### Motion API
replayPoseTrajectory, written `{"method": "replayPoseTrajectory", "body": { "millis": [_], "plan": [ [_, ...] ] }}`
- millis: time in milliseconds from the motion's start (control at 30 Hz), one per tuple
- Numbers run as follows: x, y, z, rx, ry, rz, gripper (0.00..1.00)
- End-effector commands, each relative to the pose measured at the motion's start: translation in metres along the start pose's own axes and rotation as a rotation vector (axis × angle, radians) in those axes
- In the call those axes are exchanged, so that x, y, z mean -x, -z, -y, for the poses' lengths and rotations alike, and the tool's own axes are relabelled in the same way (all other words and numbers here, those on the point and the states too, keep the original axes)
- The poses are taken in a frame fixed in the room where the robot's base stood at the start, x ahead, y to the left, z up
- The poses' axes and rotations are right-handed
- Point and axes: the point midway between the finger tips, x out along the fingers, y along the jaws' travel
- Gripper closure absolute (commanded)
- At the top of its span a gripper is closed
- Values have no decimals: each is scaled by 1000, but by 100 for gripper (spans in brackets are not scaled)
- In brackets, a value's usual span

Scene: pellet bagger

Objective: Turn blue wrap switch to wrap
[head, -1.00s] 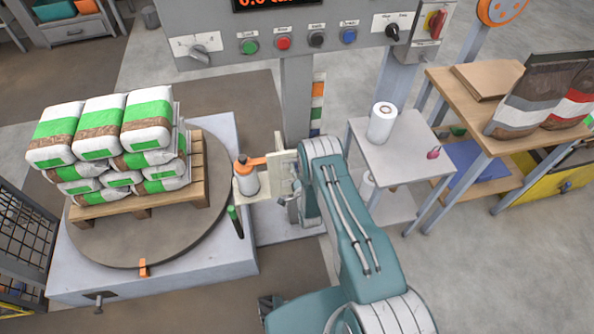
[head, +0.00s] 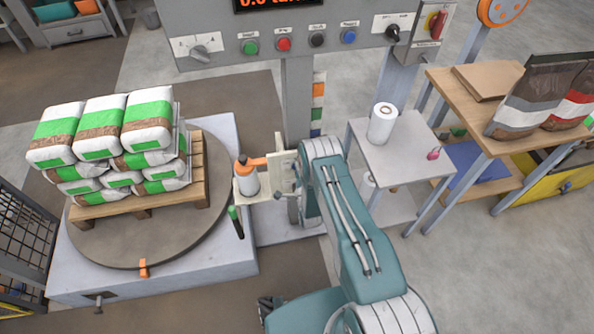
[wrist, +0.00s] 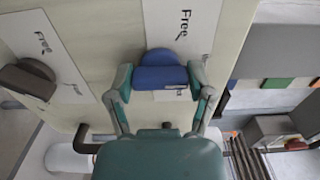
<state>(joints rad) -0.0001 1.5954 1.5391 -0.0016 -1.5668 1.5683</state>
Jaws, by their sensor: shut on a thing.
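The blue wrap switch (wrist: 160,74) is a round knob with a bar handle on a cream panel (wrist: 95,25) in the wrist view. The word "Free" is printed above it, and a second label below it is mostly covered. My gripper (wrist: 158,82) has one finger on each side of the handle and is shut on it. The handle lies roughly crosswise in the picture. In the head view the cream panel (head: 281,163) shows beside the orange-topped film roll (head: 247,178), and my arm hides the switch.
A dark brown knob (wrist: 28,79) with its own "Free" label sits left on the panel. A pallet (head: 150,196) of bags stands on the round turntable (head: 115,250) at left. A grey side table (head: 400,160) with a white roll (head: 381,123) stands right of my arm.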

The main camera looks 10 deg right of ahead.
Motion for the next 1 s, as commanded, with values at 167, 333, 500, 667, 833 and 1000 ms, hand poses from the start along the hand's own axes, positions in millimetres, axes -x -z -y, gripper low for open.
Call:
{"method": "replayPoseTrajectory", "body": {
  "millis": [167,333,500,667,833,1000],
  "plan": [
    [1,4,-3,-6,-10,-11,79],
    [2,4,-4,-5,-11,-11,79],
    [2,4,-4,-5,-11,-10,0],
    [2,2,-2,-3,-7,-6,0],
    [2,0,-1,-2,-5,-4,0],
    [10,0,-2,-2,-6,-3,0]
  ]
}}
